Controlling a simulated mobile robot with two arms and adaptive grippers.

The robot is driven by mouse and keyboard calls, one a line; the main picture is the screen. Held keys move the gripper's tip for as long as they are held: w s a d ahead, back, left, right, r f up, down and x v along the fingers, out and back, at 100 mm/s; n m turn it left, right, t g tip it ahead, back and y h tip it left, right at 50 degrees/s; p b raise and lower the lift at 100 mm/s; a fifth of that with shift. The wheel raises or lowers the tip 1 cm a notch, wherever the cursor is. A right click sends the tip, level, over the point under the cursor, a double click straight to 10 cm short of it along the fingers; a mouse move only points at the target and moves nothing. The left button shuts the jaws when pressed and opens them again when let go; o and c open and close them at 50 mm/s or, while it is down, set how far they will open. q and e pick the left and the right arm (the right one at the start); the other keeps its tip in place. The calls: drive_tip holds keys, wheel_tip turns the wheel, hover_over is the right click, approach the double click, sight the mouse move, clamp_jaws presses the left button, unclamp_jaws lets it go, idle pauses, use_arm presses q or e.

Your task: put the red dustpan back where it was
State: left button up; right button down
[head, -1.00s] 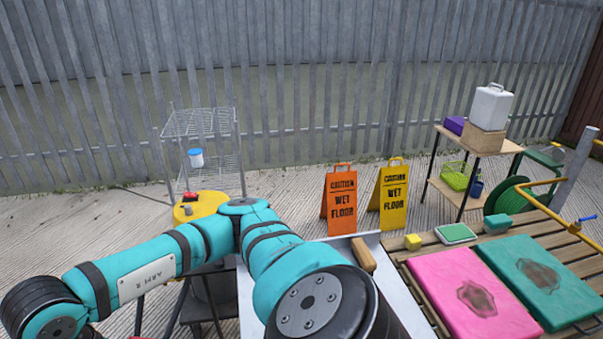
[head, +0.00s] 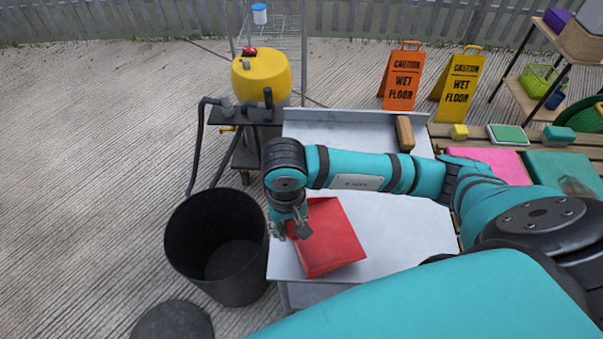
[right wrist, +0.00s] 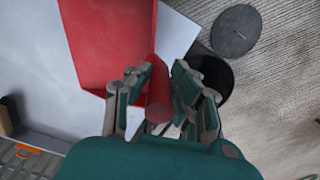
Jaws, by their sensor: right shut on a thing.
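The red dustpan (head: 333,245) is at the left front part of the grey metal table top (head: 400,232), its wide pan over the surface. Whether it rests on the table or hangs just above it I cannot tell. My right gripper (head: 290,230) is at its left side, near the table's left edge. In the right wrist view the fingers (right wrist: 160,85) are closed around the red handle (right wrist: 158,100), and the pan (right wrist: 110,40) extends up and left from them. My left gripper is not in view.
A black bin (head: 218,245) stands just left of the table, with a dark round lid (head: 172,322) on the ground. A black cart carries a yellow drum (head: 262,78) behind. A wooden-handled item (head: 404,132) lies at the table's back right. Two wet floor signs (head: 403,75) stand beyond.

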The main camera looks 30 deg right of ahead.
drive_tip(key=w+d+f+p, duration=0.2)
drive_tip(key=w, duration=0.3)
drive_tip(key=w+d+f+p, duration=0.2)
drive_tip(key=w+d+p, duration=0.1)
drive_tip(key=w, duration=0.2)
drive_tip(key=shift+w+d+f, duration=0.15)
drive_tip(key=shift+w+f, duration=0.15)
drive_tip(key=shift+w, duration=0.1)
